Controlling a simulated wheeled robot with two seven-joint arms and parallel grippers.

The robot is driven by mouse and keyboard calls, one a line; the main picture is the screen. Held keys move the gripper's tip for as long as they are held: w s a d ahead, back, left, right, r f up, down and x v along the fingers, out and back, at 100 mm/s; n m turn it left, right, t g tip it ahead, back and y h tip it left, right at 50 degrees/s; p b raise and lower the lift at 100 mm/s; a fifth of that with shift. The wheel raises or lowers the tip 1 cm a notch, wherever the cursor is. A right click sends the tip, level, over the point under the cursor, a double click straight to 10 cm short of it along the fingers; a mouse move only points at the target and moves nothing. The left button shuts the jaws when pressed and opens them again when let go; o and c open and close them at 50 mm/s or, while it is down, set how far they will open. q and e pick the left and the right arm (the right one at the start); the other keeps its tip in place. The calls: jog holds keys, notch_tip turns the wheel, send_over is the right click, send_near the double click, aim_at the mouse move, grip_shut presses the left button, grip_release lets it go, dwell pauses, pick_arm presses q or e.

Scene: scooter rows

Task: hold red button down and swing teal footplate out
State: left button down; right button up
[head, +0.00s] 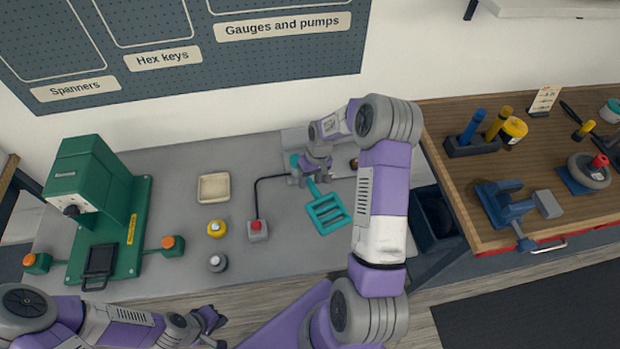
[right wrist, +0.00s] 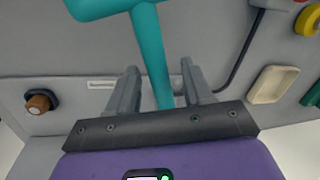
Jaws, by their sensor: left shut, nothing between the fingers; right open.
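The red button (head: 256,225) sits on a small grey box on the grey bench, with a black cable running from it. The teal footplate (head: 327,213), a slotted frame on a teal bar, lies right of the button. My right gripper (head: 303,178) is open over the teal bar near its back end. In the right wrist view the teal bar (right wrist: 149,45) runs between the two spread fingers (right wrist: 160,92); I cannot tell whether they touch it. My left gripper (head: 214,319) is shut and empty at the bench's front edge, below the button and apart from it.
A yellow knob (head: 216,228), a grey knob (head: 217,263) and a beige tray (head: 214,187) stand left of the button. A green machine (head: 90,205) with orange buttons fills the bench's left. A brown knob (right wrist: 38,103) is near the right gripper. A wooden tool bench (head: 520,160) stands right.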

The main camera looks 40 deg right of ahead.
notch_tip(320, 180, up, 8)
jog(key=d, duration=0.1)
jog(key=shift+s+d+f, duration=0.15)
jog(key=shift+d+f, duration=0.05)
jog(key=shift+f, duration=0.05)
dwell(0.4)
